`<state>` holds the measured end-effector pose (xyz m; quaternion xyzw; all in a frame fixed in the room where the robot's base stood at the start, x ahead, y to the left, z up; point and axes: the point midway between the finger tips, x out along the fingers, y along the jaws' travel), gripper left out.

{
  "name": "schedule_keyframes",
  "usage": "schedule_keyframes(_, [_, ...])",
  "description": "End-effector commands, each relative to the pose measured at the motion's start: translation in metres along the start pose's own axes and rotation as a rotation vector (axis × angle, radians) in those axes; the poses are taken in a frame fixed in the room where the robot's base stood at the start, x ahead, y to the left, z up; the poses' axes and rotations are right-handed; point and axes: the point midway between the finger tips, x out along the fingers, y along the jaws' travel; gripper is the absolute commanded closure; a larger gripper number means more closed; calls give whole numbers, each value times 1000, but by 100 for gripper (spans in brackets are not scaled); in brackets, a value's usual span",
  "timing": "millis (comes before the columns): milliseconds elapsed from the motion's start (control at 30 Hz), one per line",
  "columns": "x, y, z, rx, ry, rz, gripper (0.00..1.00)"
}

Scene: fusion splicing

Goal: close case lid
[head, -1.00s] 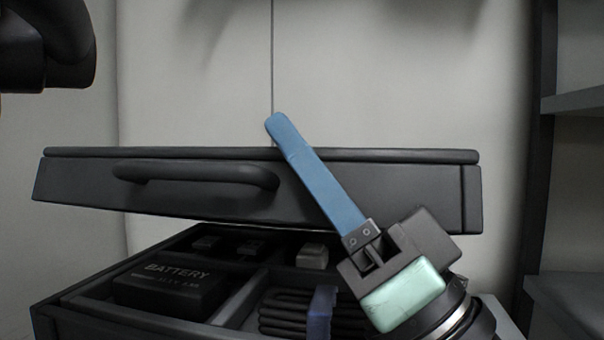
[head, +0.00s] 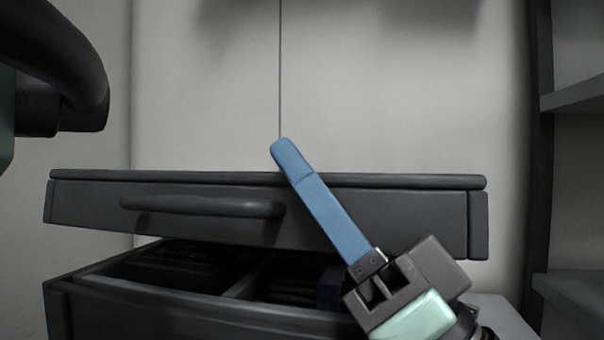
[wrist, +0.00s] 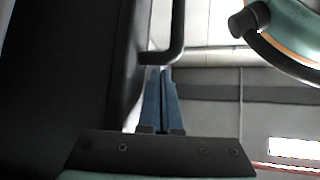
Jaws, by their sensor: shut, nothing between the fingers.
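The dark grey case lid (head: 370,222) is tilted partly open above the case body (head: 200,314), with a gap between them at the front. Its bar handle (head: 205,207) is on the front face. My gripper (head: 283,147) is shut and empty, its blue fingers slanting up across the lid's front to its top edge. Whether they touch the lid cannot be told. In the wrist view, the blue fingers (wrist: 161,75) are together beside the dark lid (wrist: 60,80), with the handle (wrist: 172,45) just beyond their tips. The case's inside is mostly in shadow.
A dark battery box (head: 175,262) and dividers show dimly inside the case. A grey shelf unit (head: 541,150) stands at the right. The pale wall (head: 400,90) behind is bare.

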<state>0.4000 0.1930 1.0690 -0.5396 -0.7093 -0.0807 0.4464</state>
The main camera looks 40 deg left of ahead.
Motion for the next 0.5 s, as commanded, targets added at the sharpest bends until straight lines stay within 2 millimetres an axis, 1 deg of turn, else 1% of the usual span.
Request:
schedule_keyframes(167, [1, -1, 0, -1, 0, -1, 100])
schedule_keyframes(267, [5, -3, -4, -3, 0, -2, 100])
schedule_keyframes(367, [16, -9, -13, -4, 0, -2, 100])
schedule_keyframes(500, [37, -20, -30, -5, 0, -4, 100])
